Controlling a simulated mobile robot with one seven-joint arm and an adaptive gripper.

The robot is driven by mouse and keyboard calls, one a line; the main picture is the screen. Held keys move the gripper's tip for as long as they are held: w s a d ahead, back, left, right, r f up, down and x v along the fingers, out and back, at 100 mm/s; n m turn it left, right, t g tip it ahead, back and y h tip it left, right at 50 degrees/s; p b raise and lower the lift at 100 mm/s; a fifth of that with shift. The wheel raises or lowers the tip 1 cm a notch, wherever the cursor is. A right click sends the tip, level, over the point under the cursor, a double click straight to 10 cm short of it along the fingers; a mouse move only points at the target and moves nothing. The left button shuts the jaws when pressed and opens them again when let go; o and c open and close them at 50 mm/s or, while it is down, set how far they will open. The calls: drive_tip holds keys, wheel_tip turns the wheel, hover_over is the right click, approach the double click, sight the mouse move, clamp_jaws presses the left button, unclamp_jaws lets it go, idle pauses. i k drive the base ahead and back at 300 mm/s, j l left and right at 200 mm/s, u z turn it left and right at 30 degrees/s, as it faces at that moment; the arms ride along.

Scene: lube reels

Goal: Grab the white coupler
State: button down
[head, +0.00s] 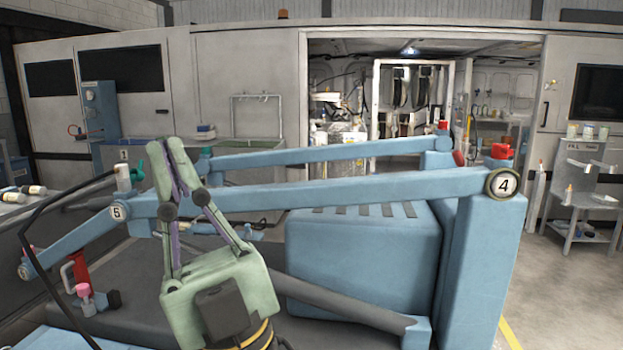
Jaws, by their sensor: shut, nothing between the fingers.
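My gripper (171,158) is pale green and points up and away in the left middle of the head view. Its fingers are together with nothing between them. A small white cylinder (123,178), which may be the white coupler, stands upright at the left end of the blue arm marked 5. It appears left of my fingertips and apart from them in the picture. A green fitting (139,171) shows between the cylinder and my fingers. How far my gripper is from the cylinder in depth is hard to tell.
A long blue beam (360,193) crosses behind my gripper to a blue post (485,260) marked 4, topped by a red fitting (502,151). A pink-capped bottle (84,298) stands lower left. A black hose (48,207) curves at left. Open floor (565,290) lies right.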

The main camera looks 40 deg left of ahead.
sight(122, 170)
drive_tip(key=u, duration=2.2)
drive_tip(key=i+u, duration=0.3)
drive_tip(key=i+l+u, duration=0.3)
drive_tip(key=i, duration=0.15)
drive_tip(key=i+l+u, duration=0.15)
drive_tip(key=i+u, duration=0.25)
drive_tip(key=i, duration=0.3)
drive_tip(key=i+j, duration=0.1)
drive_tip(key=i, duration=0.15)
